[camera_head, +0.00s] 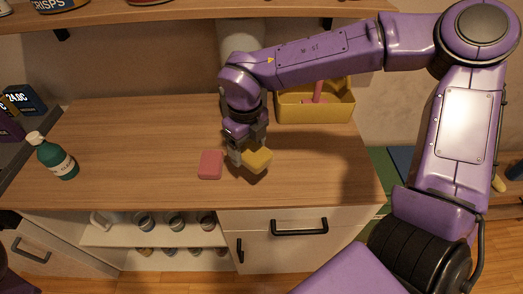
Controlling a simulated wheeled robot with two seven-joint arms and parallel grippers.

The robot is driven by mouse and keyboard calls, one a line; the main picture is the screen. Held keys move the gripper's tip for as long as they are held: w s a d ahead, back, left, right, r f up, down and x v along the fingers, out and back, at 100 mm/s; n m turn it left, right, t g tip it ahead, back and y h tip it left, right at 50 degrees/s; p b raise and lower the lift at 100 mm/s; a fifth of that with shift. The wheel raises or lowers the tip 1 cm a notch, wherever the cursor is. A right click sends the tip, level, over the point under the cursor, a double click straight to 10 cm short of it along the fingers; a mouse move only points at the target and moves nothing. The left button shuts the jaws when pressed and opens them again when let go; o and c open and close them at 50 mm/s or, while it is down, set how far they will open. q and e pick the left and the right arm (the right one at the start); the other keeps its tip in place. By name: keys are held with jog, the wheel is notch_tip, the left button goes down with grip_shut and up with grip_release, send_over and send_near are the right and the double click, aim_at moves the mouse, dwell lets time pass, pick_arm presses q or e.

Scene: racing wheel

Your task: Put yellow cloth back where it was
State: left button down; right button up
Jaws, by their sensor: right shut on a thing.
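The yellow cloth (258,160) is a small folded block. My right gripper (250,157) is shut on it near the front of the wooden counter (130,130). I cannot tell whether the cloth touches the counter or is held just above it. A pink cloth or sponge (210,164) lies on the counter just left of the gripper. A yellow bin (318,106) with a pink item in it stands at the back right of the counter, partly hidden behind my right arm. My left gripper is not in view.
A green bottle (55,158) stands at the counter's left end, beside dark boxes (24,98). A whitish cylinder (240,42) stands at the back behind my arm. Below are shelves with several jars (175,221) and a drawer handle (299,228). The counter's left middle is clear.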

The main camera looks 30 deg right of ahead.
jog(key=w+d+f, duration=0.1)
jog(key=d+f, duration=0.1)
jog(key=w+d+f+p, duration=0.1)
jog(key=d+f, duration=0.1)
jog(key=w+d+f, duration=0.1)
jog(key=d+f, duration=0.1)
jog(key=shift+f+p, duration=0.25)
jog(key=shift+p, duration=0.05)
notch_tip(320, 180, down, 3)
jog(key=shift+d, duration=0.1)
jog(key=shift+w+f, duration=0.15)
jog(key=shift+f, duration=0.1)
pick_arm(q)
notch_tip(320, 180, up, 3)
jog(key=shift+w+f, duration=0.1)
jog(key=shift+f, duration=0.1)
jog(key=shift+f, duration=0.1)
pick_arm(e)
jog(key=shift+f, duration=0.2)
jog(key=o, duration=0.9)
jog(key=shift+o, duration=0.2)
